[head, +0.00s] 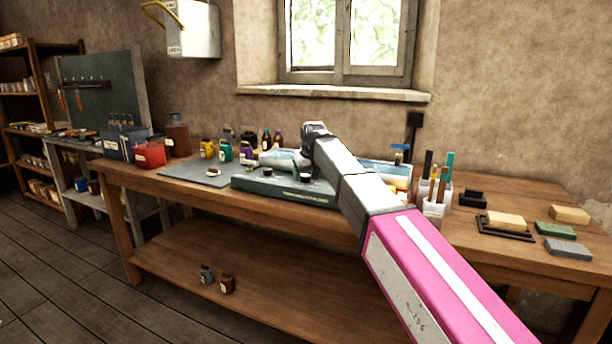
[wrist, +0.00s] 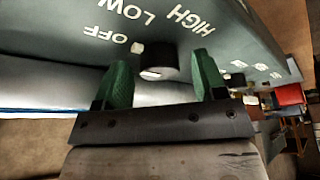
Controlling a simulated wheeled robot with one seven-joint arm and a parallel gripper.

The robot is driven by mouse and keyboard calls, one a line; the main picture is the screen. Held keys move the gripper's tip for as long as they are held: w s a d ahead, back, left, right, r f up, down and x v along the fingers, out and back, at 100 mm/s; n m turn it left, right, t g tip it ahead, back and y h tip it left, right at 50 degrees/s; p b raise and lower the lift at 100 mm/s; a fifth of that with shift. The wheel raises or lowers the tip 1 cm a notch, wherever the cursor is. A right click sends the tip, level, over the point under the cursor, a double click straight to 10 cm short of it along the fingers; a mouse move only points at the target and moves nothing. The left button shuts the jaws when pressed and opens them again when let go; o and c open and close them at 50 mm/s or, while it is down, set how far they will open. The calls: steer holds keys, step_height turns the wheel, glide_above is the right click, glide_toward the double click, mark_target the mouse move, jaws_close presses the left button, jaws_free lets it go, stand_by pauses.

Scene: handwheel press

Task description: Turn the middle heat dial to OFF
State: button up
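A green-grey appliance (head: 280,188) with dark dials stands on the workbench, partly hidden by my arm in the head view. In the wrist view, a black dial (wrist: 158,58) sits on its panel (wrist: 90,30), with OFF, LOW and HIGH lettered around it, upside down. A pale mark shows on the dial's lower edge; which setting it points at I cannot tell. My gripper (wrist: 163,82) is open, its green fingers on either side of the dial with gaps visible. Another dark dial (wrist: 237,79) with labels is farther right. The fingertips are not clearly visible in the head view.
Paint bottles (head: 207,149) and a red container (head: 150,155) stand left of the appliance. A white brush holder (head: 436,204) and sponges (head: 505,220) are to the right. The workbench (head: 150,183) has a lower shelf.

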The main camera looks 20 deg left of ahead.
steer(key=shift+r, duration=0.1)
steer(key=v, duration=1)
steer(key=shift+s+r, duration=0.15)
steer(key=shift+r, duration=0.15)
